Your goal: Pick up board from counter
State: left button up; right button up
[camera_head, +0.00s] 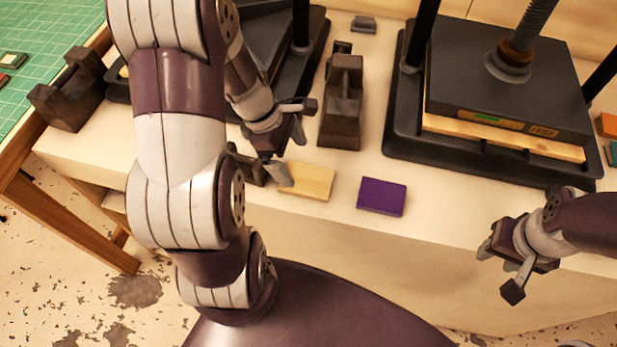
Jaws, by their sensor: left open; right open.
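A light wooden board (308,181) lies flat on the cream counter (340,213), near its front edge. My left gripper (291,142) is open and empty, over the counter just behind and left of this board. One finger appears close to the board's left end; I cannot tell whether it touches. My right gripper (497,270) is open and empty, in front of the counter edge at the right. My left arm hides part of the counter on the left.
A purple block (382,196) lies right of the board. A dark press (500,80) with a wooden board (500,137) in it stands at the back right. A dark metal block (343,100) stands behind the wooden board. A green cutting mat (50,35) covers the left table.

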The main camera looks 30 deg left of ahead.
aim_at(307, 179)
pick_arm(q)
jog(key=x, duration=0.2)
jog(key=b+x, duration=0.1)
jog(key=x, duration=0.2)
jog(key=shift+s+d+f, duration=0.15)
jog(key=shift+s+d, duration=0.05)
jog(key=shift+w+d+f, duration=0.1)
jog(key=shift+f, duration=0.25)
jog(key=shift+w, duration=0.1)
jog(key=c, duration=0.9)
